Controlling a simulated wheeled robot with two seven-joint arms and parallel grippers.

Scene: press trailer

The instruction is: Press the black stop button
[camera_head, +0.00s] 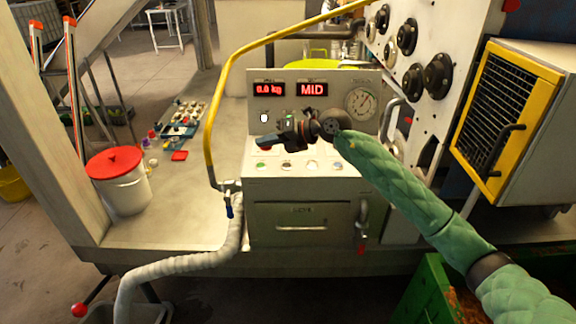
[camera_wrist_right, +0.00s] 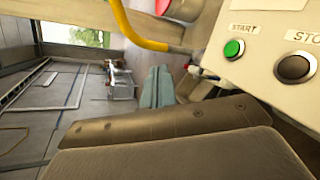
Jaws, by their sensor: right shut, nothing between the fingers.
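The black stop button (camera_wrist_right: 294,68) sits on the pale sloped panel, under a partly cut-off "STO" label in the right wrist view. The green START button (camera_wrist_right: 233,48) is to its left. In the head view the stop button (camera_head: 286,166) is a small dark spot, second from the left in the button row. My right gripper (camera_head: 265,144) is shut and empty, its tip above and left of the stop button, seemingly apart from the panel. Its fingers show in the right wrist view (camera_wrist_right: 158,88), left of both buttons. My left gripper is out of view.
A yellow curved rail (camera_head: 208,120) rises left of the console. Red displays (camera_head: 312,89) and a round gauge (camera_head: 361,102) are on the panel behind my gripper. A white bucket with a red lid (camera_head: 118,180) stands left. A yellow-framed unit (camera_head: 500,120) is at right.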

